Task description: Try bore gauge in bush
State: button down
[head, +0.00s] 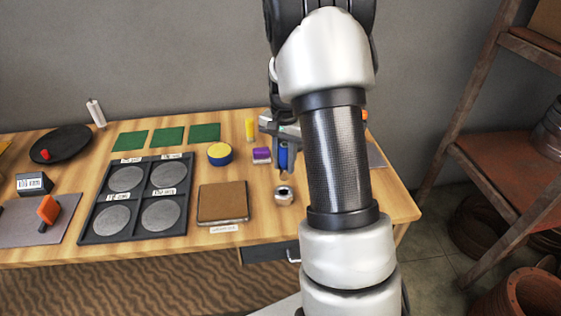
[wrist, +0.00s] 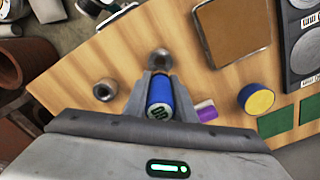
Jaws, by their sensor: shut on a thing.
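My gripper (wrist: 163,88) is shut on a blue cylindrical bore gauge (wrist: 159,92) with a white-marked end. In the head view the blue gauge (head: 284,158) hangs above the table, partly hidden by my gripper and arm. A grey metal bush (head: 284,195) stands on the table just in front of the gauge, and it shows in the wrist view (wrist: 160,60) just beyond the fingertips. The gauge looks apart from this bush.
A purple block (head: 261,155), a yellow-topped blue tin (head: 220,154) and a yellow cylinder (head: 250,129) stand close by. A brown pad (head: 222,201) and a dark tray (head: 139,188) of grey discs lie left. A rusty shelf (head: 515,150) stands right.

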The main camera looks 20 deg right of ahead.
aim_at(284, 176)
jog(key=shift+f+b, duration=1.7)
jog(key=shift+f, duration=1.1)
jog(key=shift+f, duration=0.4)
jog(key=shift+r, duration=0.2)
dwell(1.5)
jog(key=shift+w, duration=0.1)
dwell(0.5)
dwell(2.5)
